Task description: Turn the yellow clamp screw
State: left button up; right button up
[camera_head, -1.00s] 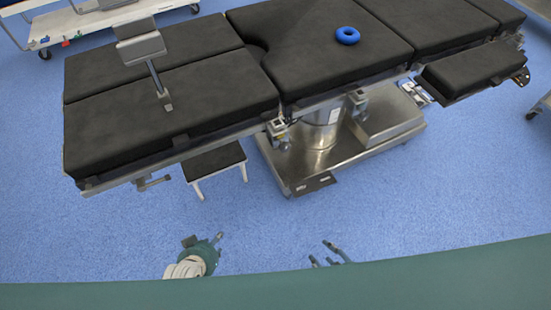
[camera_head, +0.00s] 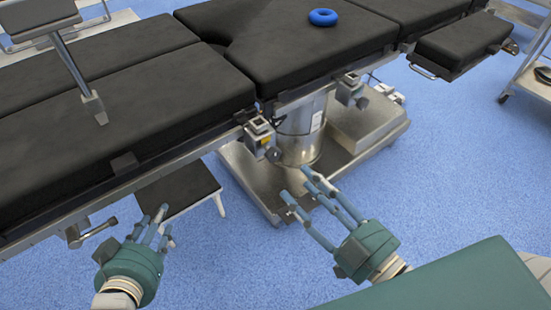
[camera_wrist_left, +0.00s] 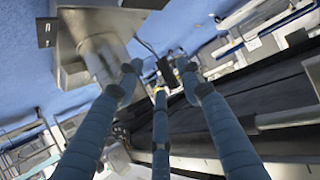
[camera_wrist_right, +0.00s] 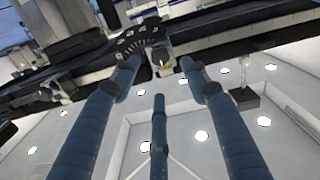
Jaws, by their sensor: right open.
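A metal clamp (camera_head: 258,133) sits on the table's side rail, with a small yellowish mark on it and a dark round knob (camera_head: 273,155) below. A clamp with a yellow spot also shows near the fingertips in the right wrist view (camera_wrist_right: 164,63). My right gripper (camera_head: 304,184) is open and empty, apart from the clamp and to its lower right. My left gripper (camera_head: 157,219) is open and empty, beside the rail's left part and below the black tabletop. Its spread fingers also show in the left wrist view (camera_wrist_left: 160,80).
A second clamp (camera_head: 350,90) is further right on the rail. A step stool (camera_head: 178,190) stands under the table.

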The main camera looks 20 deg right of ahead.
aim_at(275, 157)
pick_arm(q)
jog(key=s+a+f+g+y+p, duration=0.1)
jog(key=s+a+f+g+p, duration=0.25)
jog(key=s, duration=0.45)
jog(key=s+a+f+g+y+p, duration=0.1)
jog(key=s+a+f+g+p, duration=0.1)
jog(key=s+f+g, duration=0.45)
pick_arm(e)
jog(key=x, duration=0.4)
jog(key=r+x, duration=0.1)
jog(key=x, duration=0.1)
jog(key=shift+w+r, duration=0.1)
jog(key=shift+w, duration=0.25)
jog(key=shift+w+a+f+p, duration=0.2)
jog(key=shift+w+a+p, duration=0.1)
jog(key=shift+w, duration=0.3)
jog(key=shift+w+a+f+p, duration=0.15)
jog(key=shift+w+a+p, duration=0.1)
jog(key=shift+w, duration=0.4)
pick_arm(q)
jog(key=f, duration=0.1)
jog(key=f+t, duration=0.1)
jog(key=f, duration=0.1)
jog(key=shift+s+d, duration=0.15)
jog(key=shift+d, duration=0.05)
pick_arm(e)
jog(key=shift+w+f, duration=0.1)
jog(key=shift+w, duration=0.05)
jog(key=shift+c, duration=0.6)
grip_shut()
